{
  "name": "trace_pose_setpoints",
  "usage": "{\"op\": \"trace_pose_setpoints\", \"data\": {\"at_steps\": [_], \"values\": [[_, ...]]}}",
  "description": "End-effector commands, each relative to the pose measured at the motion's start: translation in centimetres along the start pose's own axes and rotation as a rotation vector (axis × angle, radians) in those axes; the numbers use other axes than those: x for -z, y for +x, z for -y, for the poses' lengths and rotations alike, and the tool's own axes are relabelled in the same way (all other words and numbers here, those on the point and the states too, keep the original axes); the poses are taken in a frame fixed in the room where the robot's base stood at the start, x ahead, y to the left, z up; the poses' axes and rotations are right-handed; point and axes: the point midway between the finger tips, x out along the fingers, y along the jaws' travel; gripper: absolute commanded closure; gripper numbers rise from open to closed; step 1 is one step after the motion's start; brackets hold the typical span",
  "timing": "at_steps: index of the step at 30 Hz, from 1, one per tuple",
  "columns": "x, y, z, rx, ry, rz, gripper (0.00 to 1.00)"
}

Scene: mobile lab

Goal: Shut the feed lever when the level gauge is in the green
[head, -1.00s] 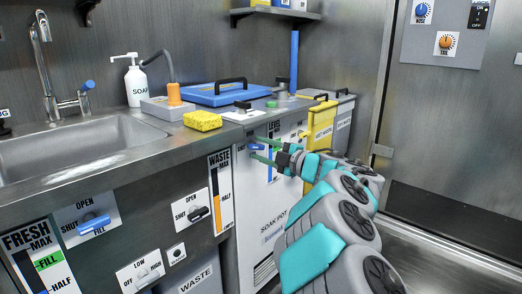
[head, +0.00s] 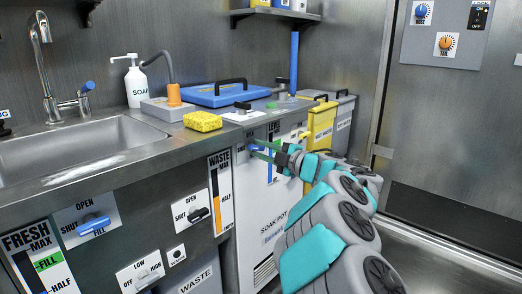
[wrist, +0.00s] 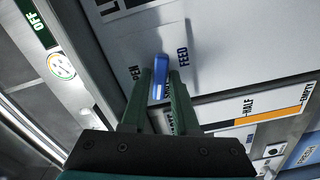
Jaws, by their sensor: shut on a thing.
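The feed lever (wrist: 160,78) is a blue handle on a white panel in the wrist view, with OPEN and FEED lettering beside it and another label mostly hidden by my fingers. My gripper (wrist: 160,95) is shut on this lever, with its dark green fingers on either side. In the head view my gripper (head: 258,150) reaches the upper front of the white soap pot cabinet (head: 258,200). The level gauge (head: 272,170) is a narrow strip with blue on that front. My fingers and arm partly cover it, and I cannot tell whether its level is in the green.
The waste gauge (head: 217,198) shows orange, left of the cabinet. The fresh gauge (head: 45,265) is at lower left. A yellow sponge (head: 203,122), soap bottle (head: 136,85) and blue case (head: 222,95) stand on the counter. A yellow bin (head: 320,125) is close beside my arm.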

Motion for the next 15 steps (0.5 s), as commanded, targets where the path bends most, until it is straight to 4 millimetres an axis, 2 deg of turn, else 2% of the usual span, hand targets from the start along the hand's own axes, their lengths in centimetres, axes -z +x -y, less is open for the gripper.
{"op": "trace_pose_setpoints", "data": {"at_steps": [4, 10, 15], "values": [[-0.2, -0.06, 0.38, 0.002, -0.071, 0.001, 1.0], [-0.15, 0.01, 0.44, 0.002, -0.292, -0.001, 1.0], [-0.04, 0.0, 0.14, 0.002, -0.367, 0.0, 1.0]]}}
